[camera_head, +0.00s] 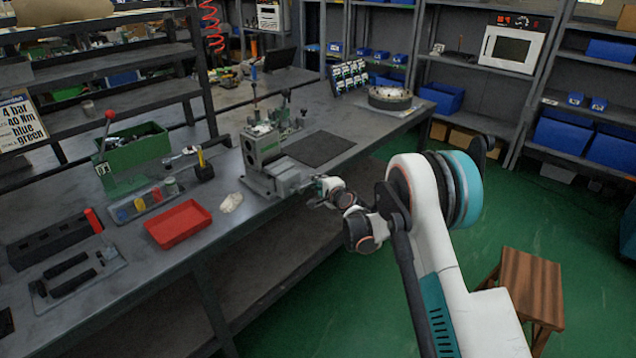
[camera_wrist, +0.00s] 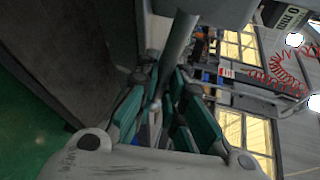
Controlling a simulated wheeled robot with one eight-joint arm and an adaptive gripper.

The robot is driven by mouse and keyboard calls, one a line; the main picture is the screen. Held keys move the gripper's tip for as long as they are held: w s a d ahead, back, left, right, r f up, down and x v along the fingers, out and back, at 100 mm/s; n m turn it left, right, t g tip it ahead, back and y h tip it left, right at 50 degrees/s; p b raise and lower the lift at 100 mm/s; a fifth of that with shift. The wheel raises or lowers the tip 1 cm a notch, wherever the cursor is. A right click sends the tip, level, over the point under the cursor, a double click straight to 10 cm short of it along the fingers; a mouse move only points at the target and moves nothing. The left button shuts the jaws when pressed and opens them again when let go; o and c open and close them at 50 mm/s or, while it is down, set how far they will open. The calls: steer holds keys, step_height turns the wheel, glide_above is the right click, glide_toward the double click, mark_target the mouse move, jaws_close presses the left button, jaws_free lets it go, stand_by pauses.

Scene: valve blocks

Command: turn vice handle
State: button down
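The vice (camera_head: 268,165) is a grey-green block with a pale metal base at the right edge of the workbench. My gripper (camera_head: 320,190) is at its near right side in the head view, small and partly hidden by my arm. In the wrist view, the vice handle (camera_wrist: 180,45) is a grey metal rod running down between the teal-padded fingers of my gripper (camera_wrist: 164,80). The fingers lean in on the rod from both sides and look shut on it. The exact contact is hard to see.
A red tray (camera_head: 179,223), a green bin (camera_head: 135,160) and a dark mat (camera_head: 320,148) lie on the workbench (camera_head: 255,212). A wooden stool (camera_head: 532,288) stands on the green floor at lower right. Shelves with blue bins (camera_head: 563,132) line the back.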

steer(key=shift+f, duration=0.1)
steer(key=s+a+f+m+g+y, duration=0.4)
steer(key=s+f+m+g, duration=0.3)
steer(key=m, duration=0.2)
steer(key=shift+a+f+m, duration=0.3)
steer(key=shift+a+m, duration=0.1)
steer(key=shift+a, duration=0.3)
stand_by(0.5)
stand_by(0.4)
steer(key=c, duration=1.7)
jaws_free()
steer(key=shift+o, duration=0.2)
steer(key=shift+r, duration=0.1)
